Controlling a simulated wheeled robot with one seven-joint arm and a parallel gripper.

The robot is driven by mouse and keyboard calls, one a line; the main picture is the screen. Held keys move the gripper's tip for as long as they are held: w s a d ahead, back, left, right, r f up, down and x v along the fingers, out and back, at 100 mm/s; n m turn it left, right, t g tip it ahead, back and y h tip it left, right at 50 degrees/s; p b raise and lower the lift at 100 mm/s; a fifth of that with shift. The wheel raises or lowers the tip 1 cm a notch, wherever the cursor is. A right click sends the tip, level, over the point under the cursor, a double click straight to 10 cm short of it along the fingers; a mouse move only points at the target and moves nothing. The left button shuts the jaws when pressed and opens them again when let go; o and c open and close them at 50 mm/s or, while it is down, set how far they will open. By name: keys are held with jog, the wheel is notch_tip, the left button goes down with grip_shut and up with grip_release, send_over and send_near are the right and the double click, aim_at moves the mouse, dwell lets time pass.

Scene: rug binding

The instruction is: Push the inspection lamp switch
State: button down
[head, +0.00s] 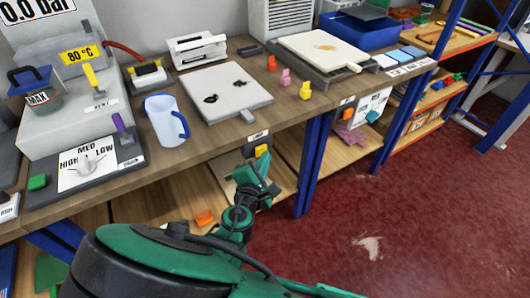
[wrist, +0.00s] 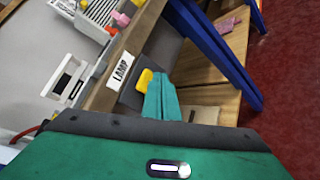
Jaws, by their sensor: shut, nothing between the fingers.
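The lamp switch is a yellow rocker (wrist: 144,79) on a dark plate (wrist: 131,94), under a white label reading LAMP (wrist: 120,70) on the front edge of the bench. In the head view the yellow switch (head: 261,151) shows just beyond my gripper (head: 268,180). My green gripper also shows in the wrist view (wrist: 163,84). Its fingers are shut and empty, and their tips are close beside the yellow switch. I cannot tell whether they touch it.
A blue bench leg (head: 310,165) stands right of my gripper. Red floor (head: 400,200) lies open at the right.

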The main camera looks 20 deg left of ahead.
jog(key=shift+s+d, duration=0.45)
jog(key=shift+d, duration=0.1)
jog(key=shift+s+d, duration=1.95)
jog(key=shift+d, duration=0.2)
